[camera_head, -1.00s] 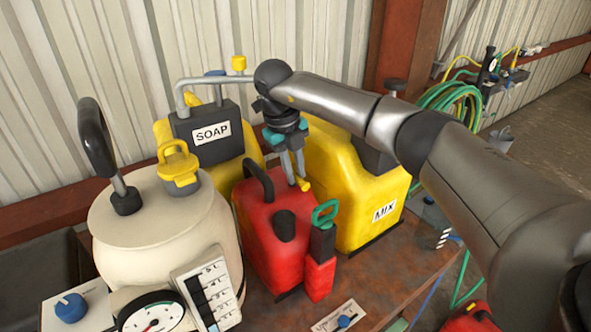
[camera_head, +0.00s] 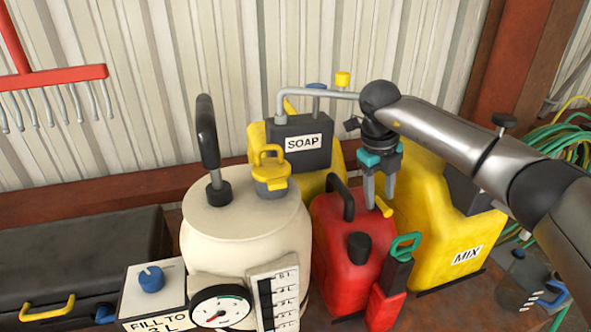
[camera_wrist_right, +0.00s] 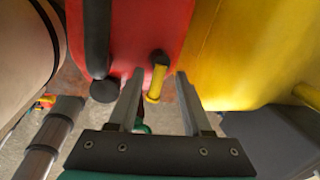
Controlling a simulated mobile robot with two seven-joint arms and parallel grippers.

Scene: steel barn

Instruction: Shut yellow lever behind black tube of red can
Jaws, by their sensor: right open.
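The red can (camera_head: 335,225) stands between the cream tank and the yellow MIX can. Its short black tube (camera_head: 360,248) rises from the front of its top, with a black handle (camera_head: 340,198) beside it. The small yellow lever (camera_head: 384,207) sticks out behind the tube, at the can's right side. My right gripper (camera_head: 378,200) points down over it, open, with its fingertips close to the lever. In the right wrist view the lever (camera_wrist_right: 156,84) lies between the two apart fingers, nearer the left one; I cannot tell whether either touches. My left gripper is out of view.
The cream tank (camera_head: 235,235) with a yellow cap stands left, the SOAP container (camera_head: 330,160) behind, the MIX can (camera_head: 435,235) right. A green-handled red holder (camera_head: 388,305) stands in front of the red can. A black case (camera_head: 80,255) lies far left.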

